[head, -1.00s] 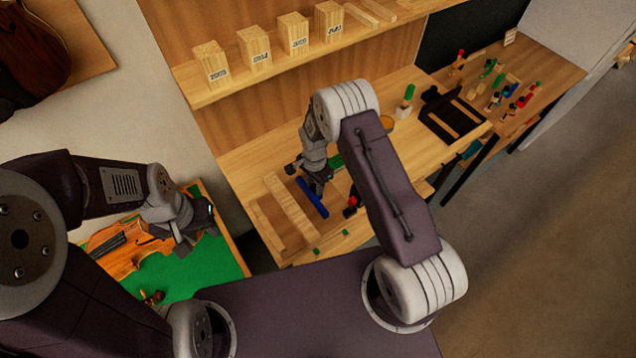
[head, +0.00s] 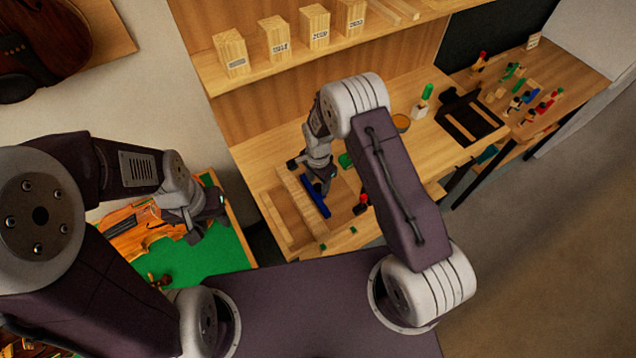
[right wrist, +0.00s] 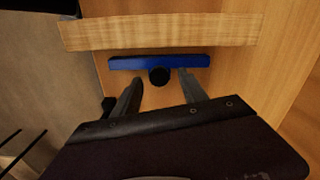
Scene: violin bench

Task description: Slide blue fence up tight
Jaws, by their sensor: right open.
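The blue fence (head: 314,196) is a straight bar lying on the wooden bench. In the right wrist view the blue fence (right wrist: 188,61) runs across the picture with a round black knob (right wrist: 159,76) on its near side. A pale wood strip (right wrist: 160,33) lies just beyond it, with a narrow gap of bench between. My right gripper (right wrist: 160,79) is open, one finger on each side of the knob, and no grip on it shows. In the head view my right gripper (head: 317,175) is over the fence. My left gripper (head: 207,218) is above the green mat; its jaws are unclear.
A violin body (head: 135,230) lies on the green mat (head: 205,262) at left. Another wood strip (head: 277,222), small green pieces and a red-topped item (head: 361,204) are near the fence. A black tray (head: 468,118) and several clamps are further right. Labelled blocks stand on the shelf (head: 290,70).

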